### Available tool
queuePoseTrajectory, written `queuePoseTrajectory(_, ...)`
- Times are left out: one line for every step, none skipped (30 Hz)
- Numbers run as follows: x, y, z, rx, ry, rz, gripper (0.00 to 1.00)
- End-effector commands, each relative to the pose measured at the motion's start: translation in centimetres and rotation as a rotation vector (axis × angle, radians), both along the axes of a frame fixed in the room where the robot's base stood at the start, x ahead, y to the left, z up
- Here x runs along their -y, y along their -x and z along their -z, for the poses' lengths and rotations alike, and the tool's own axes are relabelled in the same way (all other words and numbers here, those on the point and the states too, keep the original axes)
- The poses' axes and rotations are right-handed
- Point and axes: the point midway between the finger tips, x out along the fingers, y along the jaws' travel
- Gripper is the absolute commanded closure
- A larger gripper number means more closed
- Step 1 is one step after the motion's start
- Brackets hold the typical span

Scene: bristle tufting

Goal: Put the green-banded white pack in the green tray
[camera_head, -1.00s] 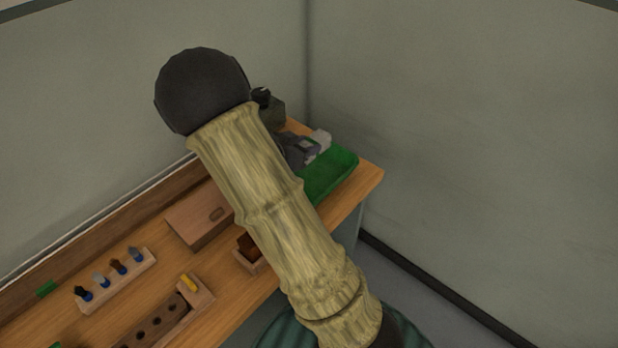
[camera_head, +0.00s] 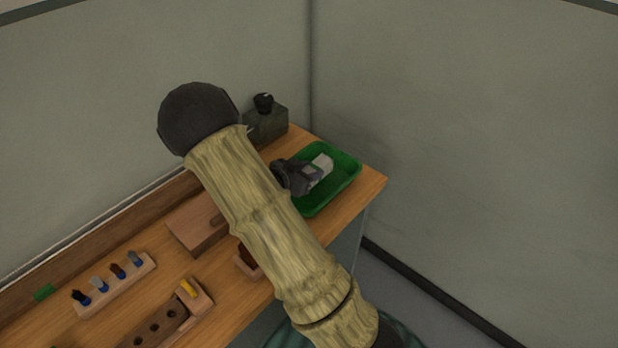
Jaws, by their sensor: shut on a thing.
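The green tray (camera_head: 347,180) lies at the right end of the wooden bench, near the room's corner. My gripper (camera_head: 308,173) is over the tray and shut on a small white pack (camera_head: 321,163). A darker patch shows on the pack beside the fingers; its green band is not clear at this size. The pack appears inside the tray's outline, but I cannot tell whether it touches the tray floor. My arm hides the tray's left part.
A dark square bottle (camera_head: 267,124) with a black cap stands behind the tray. A wooden box (camera_head: 198,229), a rack of several small brushes (camera_head: 116,285) and a holed wooden block (camera_head: 160,325) are on the bench to the left. The bench's front edge is close to the tray.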

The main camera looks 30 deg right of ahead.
Motion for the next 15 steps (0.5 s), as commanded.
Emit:
queuePoseTrajectory(0.0,0.0,1.0,-0.005,0.002,0.000,0.86)
queuePoseTrajectory(0.0,0.0,1.5,-0.006,0.002,0.000,0.86)
queuePoseTrajectory(0.0,0.0,2.0,-0.005,0.002,-0.001,0.86)
queuePoseTrajectory(0.0,0.0,2.4,-0.005,0.002,-0.001,0.86)
queuePoseTrajectory(0.1,0.0,2.6,-0.004,0.001,-0.001,0.86)
queuePoseTrajectory(0.1,0.0,2.8,-0.002,0.002,0.000,0.86)
queuePoseTrajectory(0.1,0.0,2.8,-0.001,0.001,0.001,0.86)
queuePoseTrajectory(0.1,0.0,2.8,0.000,0.001,0.002,0.86)
queuePoseTrajectory(0.1,0.0,2.8,0.001,0.001,0.001,0.86)
queuePoseTrajectory(0.1,0.0,2.8,0.001,0.001,0.001,0.86)
queuePoseTrajectory(0.1,0.0,2.8,0.001,0.001,0.001,0.86)
queuePoseTrajectory(0.1,0.0,2.8,0.000,0.000,0.001,0.86)
queuePoseTrajectory(0.1,0.0,2.8,0.000,0.001,0.002,0.86)
queuePoseTrajectory(0.1,0.0,2.8,-0.001,0.000,0.002,0.86)
queuePoseTrajectory(0.1,0.0,2.9,-0.001,0.000,0.002,0.86)
